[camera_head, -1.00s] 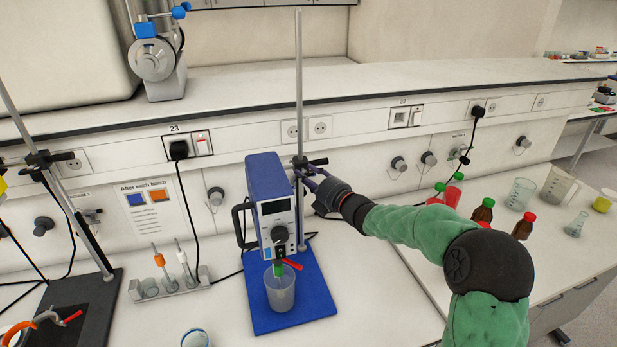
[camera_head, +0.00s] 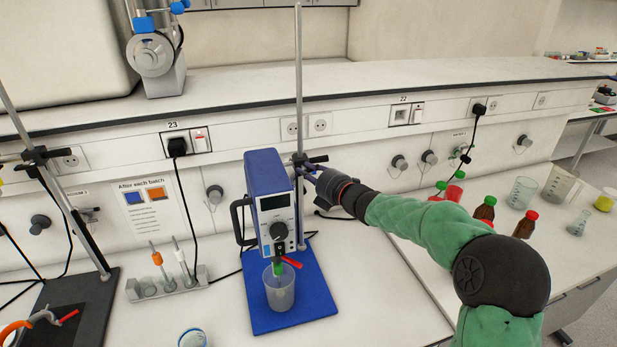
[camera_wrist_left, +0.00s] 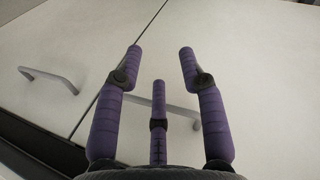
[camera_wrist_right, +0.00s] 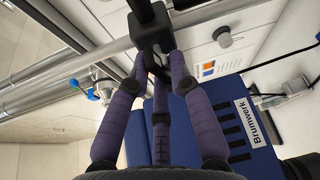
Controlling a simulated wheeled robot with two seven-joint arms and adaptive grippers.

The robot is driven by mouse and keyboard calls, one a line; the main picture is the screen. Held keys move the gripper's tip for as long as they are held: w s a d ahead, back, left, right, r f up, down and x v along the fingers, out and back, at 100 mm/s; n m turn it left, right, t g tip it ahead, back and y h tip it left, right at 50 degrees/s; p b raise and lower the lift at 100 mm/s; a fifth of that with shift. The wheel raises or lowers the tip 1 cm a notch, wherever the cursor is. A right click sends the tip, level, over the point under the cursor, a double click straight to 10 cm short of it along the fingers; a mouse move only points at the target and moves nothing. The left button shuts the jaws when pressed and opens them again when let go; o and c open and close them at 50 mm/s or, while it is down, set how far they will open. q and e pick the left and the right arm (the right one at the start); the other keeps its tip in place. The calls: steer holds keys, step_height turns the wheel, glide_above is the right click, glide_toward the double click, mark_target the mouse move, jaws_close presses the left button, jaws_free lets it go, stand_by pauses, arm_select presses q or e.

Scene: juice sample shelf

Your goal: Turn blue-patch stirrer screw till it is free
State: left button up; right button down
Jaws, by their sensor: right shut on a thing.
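The blue stirrer (camera_head: 270,190) is held on an upright metal rod (camera_head: 299,80) above a blue base plate (camera_head: 290,318). A black clamp (camera_head: 300,160) joins it to the rod. My right gripper (camera_head: 316,176) is at this clamp, right of the stirrer. In the right wrist view my right gripper (camera_wrist_right: 158,60) has its fingers closed around a dark screw (camera_wrist_right: 157,70) below the clamp block (camera_wrist_right: 150,22); the fingers partly hide the screw. My left gripper (camera_wrist_left: 160,65) is open and empty in front of pale cabinet doors, outside the head view.
A beaker (camera_head: 280,290) stands under the stirrer on the base plate. A second stand (camera_head: 65,210) is at the left, with a probe rack (camera_head: 165,285) between. Brown bottles (camera_head: 525,224) and glassware stand at the right. The bench right of the base plate is clear.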

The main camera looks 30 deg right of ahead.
steer(key=shift+a+f+n+g+h+b, duration=0.15)
steer(key=shift+n+g+h, duration=0.65)
steer(key=shift+n, duration=1)
steer(key=shift+a+f+n+g+h+b, duration=0.15)
steer(key=shift+n+g+h, duration=0.3)
steer(key=shift+n+h, duration=1)
steer(key=shift+a+f+n+g+h+b, duration=0.15)
steer(key=shift+n+g+h, duration=0.45)
steer(key=shift+n, duration=1.55)
steer(key=shift+r, duration=0.1)
steer(key=shift+d, duration=0.1)
steer(key=c, duration=1.3)
jaws_free()
steer(key=shift+o, duration=0.4)
steer(key=shift+d+r, duration=0.15)
steer(key=shift+r, duration=0.05)
steer(key=shift+r, duration=0.15)
